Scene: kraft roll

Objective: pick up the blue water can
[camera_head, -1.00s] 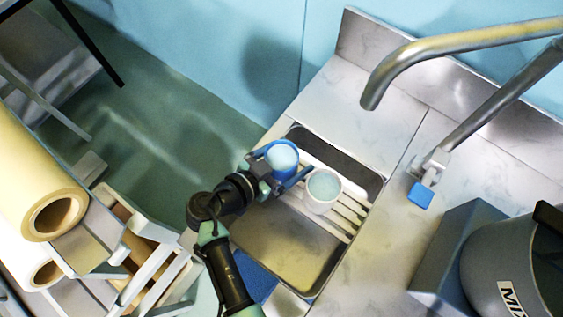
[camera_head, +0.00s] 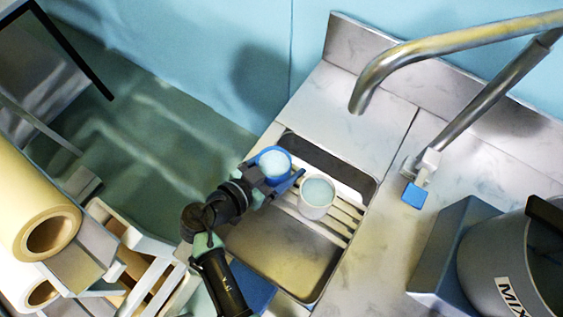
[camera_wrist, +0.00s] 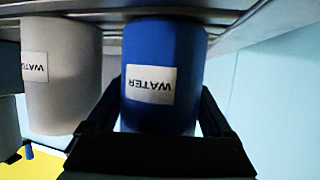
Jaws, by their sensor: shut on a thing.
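The blue water can (camera_head: 273,162) is at the upper left of the sink in the head view, with a pale round top. In the wrist view the blue can (camera_wrist: 182,55) carries a white WATER label and appears upside down. My gripper (camera_head: 286,183) is shut on the blue can, with one dark finger on each side of it (camera_wrist: 162,125). Whether the can's base touches the slats is hidden.
A white can (camera_head: 316,196), also labelled WATER in the wrist view, stands close beside on the slatted rack (camera_head: 345,213) over the sink (camera_head: 290,250). A metal faucet (camera_head: 440,52) arches above. A grey bin (camera_head: 500,265) stands right.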

